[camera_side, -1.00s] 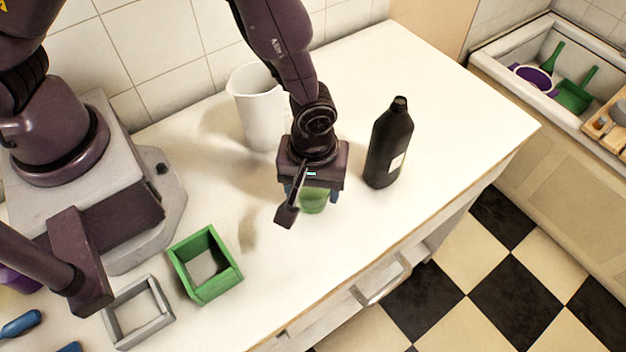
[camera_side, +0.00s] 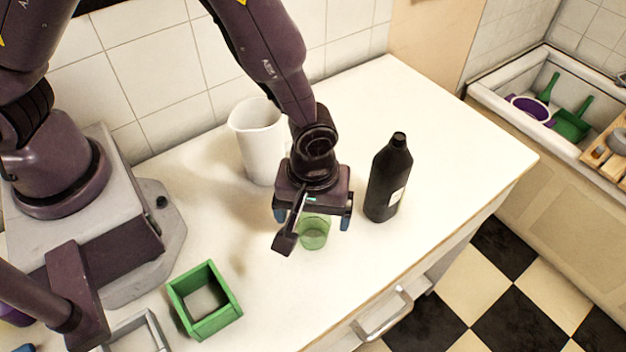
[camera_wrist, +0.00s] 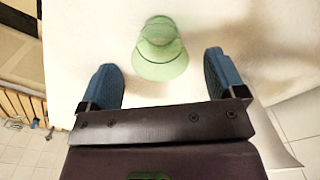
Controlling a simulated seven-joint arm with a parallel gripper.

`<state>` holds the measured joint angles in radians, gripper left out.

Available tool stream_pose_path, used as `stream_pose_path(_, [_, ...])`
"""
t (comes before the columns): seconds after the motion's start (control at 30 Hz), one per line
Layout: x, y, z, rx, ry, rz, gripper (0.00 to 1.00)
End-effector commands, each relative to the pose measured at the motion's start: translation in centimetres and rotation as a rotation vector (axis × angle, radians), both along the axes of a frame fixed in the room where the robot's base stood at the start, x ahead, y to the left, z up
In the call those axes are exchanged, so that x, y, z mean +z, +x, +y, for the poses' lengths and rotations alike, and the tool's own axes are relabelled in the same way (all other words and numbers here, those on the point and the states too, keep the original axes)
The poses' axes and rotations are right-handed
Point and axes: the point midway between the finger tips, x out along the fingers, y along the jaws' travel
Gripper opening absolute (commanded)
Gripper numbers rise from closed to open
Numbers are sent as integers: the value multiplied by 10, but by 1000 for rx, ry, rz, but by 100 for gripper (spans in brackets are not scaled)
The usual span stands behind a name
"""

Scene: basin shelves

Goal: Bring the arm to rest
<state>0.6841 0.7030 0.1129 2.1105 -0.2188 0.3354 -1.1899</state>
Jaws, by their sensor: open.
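A translucent green cup (camera_side: 314,232) stands upright on the white counter in the side view, just below my gripper. My gripper (camera_side: 313,221) is open, with its blue fingers spread wide on either side above the cup. In the wrist view the green cup (camera_wrist: 162,52) shows beyond and between the two open fingers of my gripper (camera_wrist: 159,64), apart from both. Nothing is held. The arm reaches out over the counter.
A white pitcher (camera_side: 258,145) stands behind my gripper to the left, and a black bottle (camera_side: 388,182) stands close on the right. A green open box (camera_side: 222,322) and a grey frame (camera_side: 150,325) lie front left. The counter's far right is clear.

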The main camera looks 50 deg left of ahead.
Motion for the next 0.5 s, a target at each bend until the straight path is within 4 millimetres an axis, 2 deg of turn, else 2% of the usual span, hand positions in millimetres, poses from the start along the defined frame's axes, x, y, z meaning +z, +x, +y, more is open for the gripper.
stream_pose_path(0.1, [29,0,-1,-1,-4,-6,89])
stream_pose_path(0.3, [71,0,-1,-2,-3,-5,89])
stream_pose_path(0.5, [95,0,0,0,-2,-2,89])
